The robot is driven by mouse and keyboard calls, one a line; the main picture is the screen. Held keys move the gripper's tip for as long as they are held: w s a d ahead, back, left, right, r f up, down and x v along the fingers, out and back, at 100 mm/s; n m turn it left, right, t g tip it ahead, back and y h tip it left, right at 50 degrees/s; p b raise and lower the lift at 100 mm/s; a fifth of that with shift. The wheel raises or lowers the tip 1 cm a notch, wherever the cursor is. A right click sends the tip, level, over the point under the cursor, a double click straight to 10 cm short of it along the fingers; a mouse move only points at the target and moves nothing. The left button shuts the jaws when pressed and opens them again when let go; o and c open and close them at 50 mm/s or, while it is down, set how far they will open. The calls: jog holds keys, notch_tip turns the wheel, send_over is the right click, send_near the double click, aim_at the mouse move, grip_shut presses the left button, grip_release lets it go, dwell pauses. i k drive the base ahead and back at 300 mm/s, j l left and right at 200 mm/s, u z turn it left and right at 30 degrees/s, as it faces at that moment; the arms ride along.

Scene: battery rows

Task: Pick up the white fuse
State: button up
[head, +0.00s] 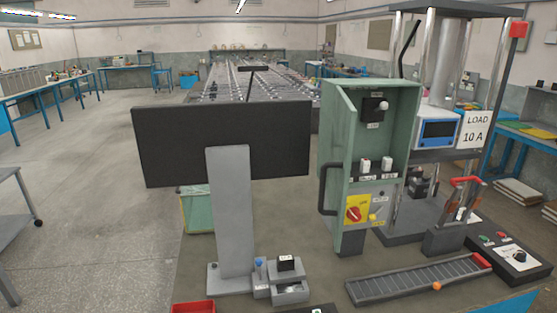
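Two small white blocks that look like fuses stand side by side on the lower ledge inside the open green cabinet, at the right of the head view. The left white fuse (365,166) and the right white fuse (387,165) each sit above a small label too small to read. They appear upright and apart from each other. The green cabinet (334,130) also holds a black switch block with a pale knob (384,105) higher up. My gripper does not show in this view.
A dark flat panel on a grey stand (230,210) rises left of the cabinet. A press with a "LOAD 10 A" sign (477,130) stands at the right. A ribbed track (415,278), small grey blocks (290,288) and a red tray (194,307) lie in front. Open floor (90,190) is left.

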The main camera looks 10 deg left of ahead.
aim_at(364, 165)
jog(key=i+j+u, duration=0.15)
jog(key=j+u, duration=0.15)
jog(key=l, duration=0.3)
jog(key=i+l, duration=0.1)
jog(key=l, duration=0.15)
jog(key=k+j+z, duration=0.25)
jog(key=z, duration=0.15)
jog(key=k+j+z, duration=0.1)
jog(key=k+z, duration=0.65)
jog(key=i+j, duration=0.05)
